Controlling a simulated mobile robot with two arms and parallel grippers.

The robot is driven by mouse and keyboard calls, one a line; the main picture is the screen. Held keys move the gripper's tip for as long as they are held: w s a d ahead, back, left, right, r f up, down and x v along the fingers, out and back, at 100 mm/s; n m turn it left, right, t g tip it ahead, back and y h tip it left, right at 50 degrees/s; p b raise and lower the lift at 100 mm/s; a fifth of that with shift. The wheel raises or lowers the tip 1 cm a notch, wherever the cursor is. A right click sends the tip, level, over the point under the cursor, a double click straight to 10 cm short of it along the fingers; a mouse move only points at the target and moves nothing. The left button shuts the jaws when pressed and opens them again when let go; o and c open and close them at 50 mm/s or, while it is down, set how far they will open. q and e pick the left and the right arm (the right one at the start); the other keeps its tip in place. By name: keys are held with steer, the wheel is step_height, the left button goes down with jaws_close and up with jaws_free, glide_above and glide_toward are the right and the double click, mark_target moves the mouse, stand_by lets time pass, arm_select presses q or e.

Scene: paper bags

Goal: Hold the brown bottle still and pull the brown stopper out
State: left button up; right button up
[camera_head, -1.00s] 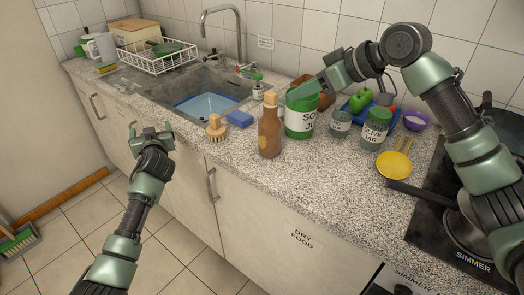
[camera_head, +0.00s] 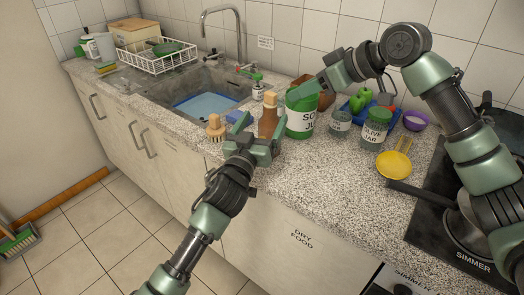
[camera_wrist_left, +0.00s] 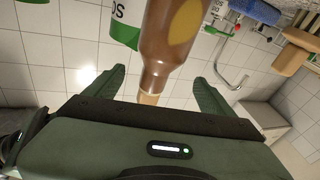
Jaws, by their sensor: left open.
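The brown bottle (camera_head: 267,122) stands upright near the counter's front edge, with the brown stopper (camera_head: 270,98) in its neck. My left gripper (camera_head: 257,125) is open in front of the bottle and hides its lower part. In the left wrist view the bottle (camera_wrist_left: 172,35) looks upside down, and its neck and stopper (camera_wrist_left: 148,98) show between the two spread fingers (camera_wrist_left: 160,85). I see no finger touching it there.
A green jar (camera_head: 300,122) stands close to the right of the bottle. Bare counter (camera_head: 315,175) lies to the front right.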

arm_select(q)
steer(key=f, duration=0.2)
steer(key=f+m+g, duration=0.1)
steer(key=f, duration=0.2)
steer(key=s+f+m+g, duration=0.1)
steer(key=f, duration=0.2)
steer(key=shift+f+h, duration=0.25)
steer(key=shift+h, duration=0.15)
steer(key=x, duration=0.7)
steer(key=shift+w+d+f, duration=0.1)
steer(key=shift+w+f, duration=0.1)
steer(key=shift+w, duration=0.05)
